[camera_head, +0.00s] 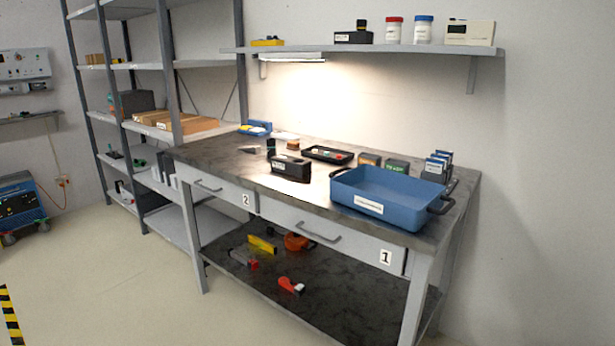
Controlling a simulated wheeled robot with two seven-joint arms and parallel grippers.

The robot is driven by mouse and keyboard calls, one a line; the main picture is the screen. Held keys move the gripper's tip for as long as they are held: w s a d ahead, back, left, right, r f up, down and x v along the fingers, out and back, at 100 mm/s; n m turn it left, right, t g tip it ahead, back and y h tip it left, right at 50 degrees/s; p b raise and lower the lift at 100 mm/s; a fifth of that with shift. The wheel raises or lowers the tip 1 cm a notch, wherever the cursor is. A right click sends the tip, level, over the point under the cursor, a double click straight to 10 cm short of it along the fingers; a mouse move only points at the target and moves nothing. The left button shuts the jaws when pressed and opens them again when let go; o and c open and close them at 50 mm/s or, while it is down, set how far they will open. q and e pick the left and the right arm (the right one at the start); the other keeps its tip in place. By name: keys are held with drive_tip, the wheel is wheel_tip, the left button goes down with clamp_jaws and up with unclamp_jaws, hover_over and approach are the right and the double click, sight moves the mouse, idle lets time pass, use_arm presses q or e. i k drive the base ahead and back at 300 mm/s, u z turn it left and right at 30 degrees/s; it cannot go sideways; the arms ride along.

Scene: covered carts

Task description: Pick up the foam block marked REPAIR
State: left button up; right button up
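I cannot pick out a foam block whose label reads REPAIR; the small labels are too small to read. A black block-like object (291,168) with a pale label stands on the workbench near its front edge. A dark green block-like object (397,167) with light lettering stands behind the blue bin, and a brownish one (369,160) is to its left. I cannot tell whether any of these is foam. Neither of my grippers is in view.
The workbench (215,153) has two closed drawers. A blue bin (375,208) stands at its right end, with a black tray (328,154) behind. Grey shelving (200,219) adjoins at left. The floor (120,290) in front is clear. A wall shelf (370,50) hangs above.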

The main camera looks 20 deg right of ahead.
sight(293, 167)
drive_tip(key=z, duration=0.6)
drive_tip(key=i, duration=0.55)
drive_tip(key=z, duration=0.4)
